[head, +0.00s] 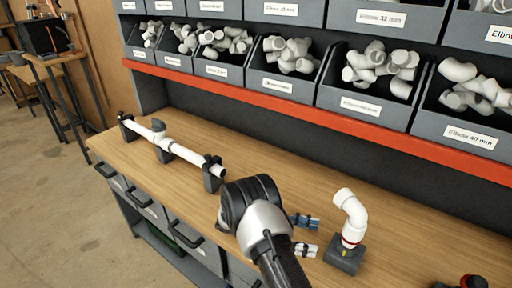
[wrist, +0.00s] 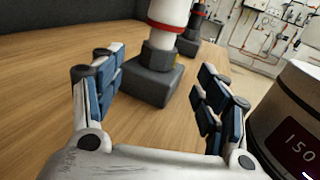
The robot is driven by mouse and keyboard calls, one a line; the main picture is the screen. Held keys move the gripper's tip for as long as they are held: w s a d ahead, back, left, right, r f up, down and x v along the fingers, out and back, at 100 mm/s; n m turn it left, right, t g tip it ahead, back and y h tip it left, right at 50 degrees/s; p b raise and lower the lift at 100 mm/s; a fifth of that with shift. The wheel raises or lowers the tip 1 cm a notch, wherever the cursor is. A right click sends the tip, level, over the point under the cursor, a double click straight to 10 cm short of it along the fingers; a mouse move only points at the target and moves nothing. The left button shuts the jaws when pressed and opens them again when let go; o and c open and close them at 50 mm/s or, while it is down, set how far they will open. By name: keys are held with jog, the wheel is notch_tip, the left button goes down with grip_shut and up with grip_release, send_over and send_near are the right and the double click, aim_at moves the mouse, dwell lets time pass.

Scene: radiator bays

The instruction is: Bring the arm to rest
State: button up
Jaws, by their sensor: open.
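My gripper (head: 305,235) is over the front right of the wooden workbench (head: 225,130) in the head view. In the wrist view my gripper (wrist: 158,95) has its two blue-padded fingers spread wide with nothing between them. Beyond the fingertips stands a white pipe fitting (wrist: 168,15) with a red ring, upright in a dark grey block (wrist: 150,80). In the head view the fitting (head: 350,212) has a bent top and stands in its block (head: 345,258), right of my gripper and apart from it.
A white pipe with a tee (head: 185,153) lies across dark holders on the left of the bench. Bins of white fittings (head: 290,55) line the back above a red shelf edge (head: 300,110). A cylinder with a digital display (wrist: 290,120) stands close right of my gripper in the wrist view.

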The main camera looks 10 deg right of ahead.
jog(key=s+a+r+m+t+y, duration=0.1)
jog(key=s+r+m+y, duration=0.25)
jog(key=r, duration=0.35)
jog(key=s+a+r+m+t+y, duration=0.2)
jog(key=s+r+y, duration=0.25)
jog(key=r, duration=0.25)
jog(key=s+a+r+m+t+y, duration=0.3)
jog(key=s+a+t+y, duration=0.1)
jog(key=s+a+t, duration=0.1)
jog(key=s+a+r+m+t+y, duration=0.3)
jog(key=s+a+r+m+t, duration=0.1)
jog(key=s, duration=0.3)
jog(key=shift+s+a+t+y, duration=0.4)
jog(key=shift+a+t, duration=0.1)
jog(key=shift+a, duration=0.2)
jog(key=shift+w, duration=0.1)
